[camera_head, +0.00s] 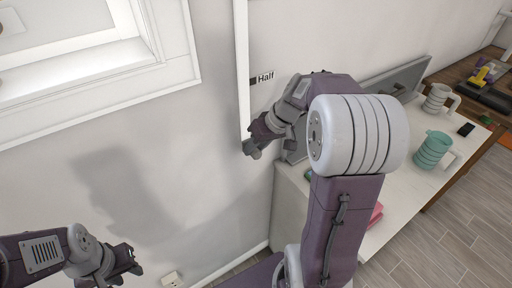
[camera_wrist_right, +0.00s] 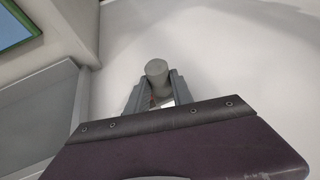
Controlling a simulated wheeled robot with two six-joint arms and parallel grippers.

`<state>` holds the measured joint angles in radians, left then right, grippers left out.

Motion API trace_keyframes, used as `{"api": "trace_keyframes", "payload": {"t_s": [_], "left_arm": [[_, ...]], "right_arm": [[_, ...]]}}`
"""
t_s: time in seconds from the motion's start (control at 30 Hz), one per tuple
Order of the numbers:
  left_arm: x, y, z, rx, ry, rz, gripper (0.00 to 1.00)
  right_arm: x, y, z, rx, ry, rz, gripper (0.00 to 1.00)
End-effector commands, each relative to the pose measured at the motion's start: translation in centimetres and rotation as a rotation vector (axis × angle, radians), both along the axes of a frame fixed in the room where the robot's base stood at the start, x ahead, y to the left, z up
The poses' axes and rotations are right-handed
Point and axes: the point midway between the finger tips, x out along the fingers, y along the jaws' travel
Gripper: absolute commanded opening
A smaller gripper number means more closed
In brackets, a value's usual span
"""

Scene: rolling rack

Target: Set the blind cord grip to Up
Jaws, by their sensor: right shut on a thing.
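A white vertical track (camera_head: 243,60) runs down the wall in the head view. A label reading "Half" (camera_head: 265,77) with a dark mark sits beside it. My right gripper (camera_head: 252,147) is at the track's lower end, below the label. In the right wrist view, a grey cylindrical cord grip (camera_wrist_right: 157,70) sits between its fingertips, and the gripper is shut on it. In the head view the cord grip is mostly hidden by the gripper. No "Up" label shows. My left gripper (camera_head: 132,261) is low at the left, open, empty and away from the track.
A window frame (camera_head: 110,75) is at the upper left. A white counter (camera_head: 405,190) to the right bears a grey mug (camera_head: 436,98), a teal mug (camera_head: 432,150) and a grey panel leaning on the wall. A wall outlet (camera_head: 172,279) is low down. The wall around the track is mostly clear.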

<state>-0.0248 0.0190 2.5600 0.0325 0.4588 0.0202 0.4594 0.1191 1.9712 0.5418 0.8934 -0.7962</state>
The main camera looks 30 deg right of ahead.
Motion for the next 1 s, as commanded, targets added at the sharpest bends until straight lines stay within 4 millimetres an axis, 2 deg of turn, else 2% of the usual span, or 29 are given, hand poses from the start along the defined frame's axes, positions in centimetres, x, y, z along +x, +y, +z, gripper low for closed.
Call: {"api": "trace_keyframes", "payload": {"t_s": [0.13, 0.17, 0.2, 0.23, 0.57, 0.83, 1.0], "left_arm": [[0.0, 0.0, 0.0, 0.0, 0.0, 0.0, 0.36], [0.0, 0.0, 0.0, 0.0, 0.0, 0.0, 0.36], [0.0, 0.0, 0.0, 0.0, 0.0, 0.0, 0.36], [0.0, 0.0, 0.0, 0.0, 0.0, 0.0, 0.36], [0.0, 0.0, 0.1, 0.0, 0.0, 0.0, 0.36], [0.0, 0.0, 1.0, 0.0, 0.0, 0.0, 0.36], [0.0, 0.0, 1.2, 0.0, 0.0, 0.0, 0.36]], "right_arm": [[-0.2, 0.1, -0.3, 0.002, 0.01, 0.003, 0.0], [-0.2, 0.1, -0.3, 0.002, 0.01, 0.003, 0.36], [-0.2, 0.1, -0.4, 0.002, 0.01, 0.003, 0.47], [-0.2, 0.1, -0.3, 0.002, 0.01, 0.003, 0.5], [-0.2, -0.1, 0.3, 0.001, 0.005, 0.001, 0.5], [-2.1, -1.7, 5.4, 0.0, 0.003, -0.001, 0.5], [-3.1, -2.3, 7.4, 0.001, 0.008, 0.002, 0.5]]}}
